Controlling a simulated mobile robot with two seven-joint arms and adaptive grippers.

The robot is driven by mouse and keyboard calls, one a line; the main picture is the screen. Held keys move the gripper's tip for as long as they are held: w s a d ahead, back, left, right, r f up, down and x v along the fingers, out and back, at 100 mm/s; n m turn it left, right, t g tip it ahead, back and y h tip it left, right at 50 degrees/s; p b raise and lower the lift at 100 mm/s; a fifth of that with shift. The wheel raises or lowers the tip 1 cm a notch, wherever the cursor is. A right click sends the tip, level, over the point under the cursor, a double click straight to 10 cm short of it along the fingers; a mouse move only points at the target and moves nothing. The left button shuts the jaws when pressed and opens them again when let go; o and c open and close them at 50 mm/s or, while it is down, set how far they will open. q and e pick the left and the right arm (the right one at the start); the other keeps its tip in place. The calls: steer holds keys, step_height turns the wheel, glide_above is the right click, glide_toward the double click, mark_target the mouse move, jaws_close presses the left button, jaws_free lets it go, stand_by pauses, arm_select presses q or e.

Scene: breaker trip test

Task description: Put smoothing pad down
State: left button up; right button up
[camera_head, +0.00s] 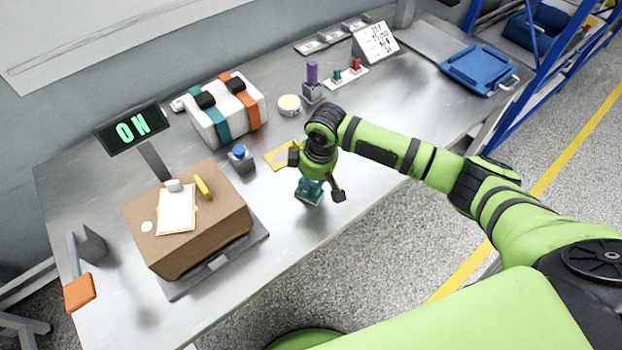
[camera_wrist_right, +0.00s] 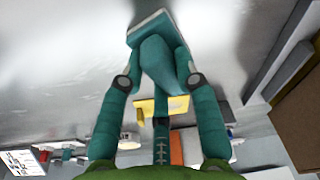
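The smoothing pad (camera_head: 309,191) is a small teal block with a rounded grip, near the front edge of the metal table. In the right wrist view the pad (camera_wrist_right: 150,24) has its flat plate turned away from me, close to the grey tabletop. My right gripper (camera_wrist_right: 160,58) has its fingers bent inward around the pad's grip. It appears shut on it. In the head view my right gripper (camera_head: 315,180) is directly above the pad. Whether the plate touches the table is hard to tell. My left gripper is not in view.
A cardboard box (camera_head: 190,225) with a label sits on a scale at the left. A yellow sheet (camera_head: 280,155), a blue-button block (camera_head: 241,158) and a white striped case (camera_head: 226,110) lie behind the pad. A blue tray (camera_head: 478,68) is far right. The table's front strip is bare.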

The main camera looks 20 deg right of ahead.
mark_target(318, 184)
steer(key=o, duration=0.3)
steer(key=shift+r, duration=0.15)
step_height(318, 184, up, 12)
steer(key=s+d, duration=0.1)
steer(key=shift+s+b, duration=0.15)
steer(key=shift+b, duration=0.3)
steer(key=shift+d, duration=0.1)
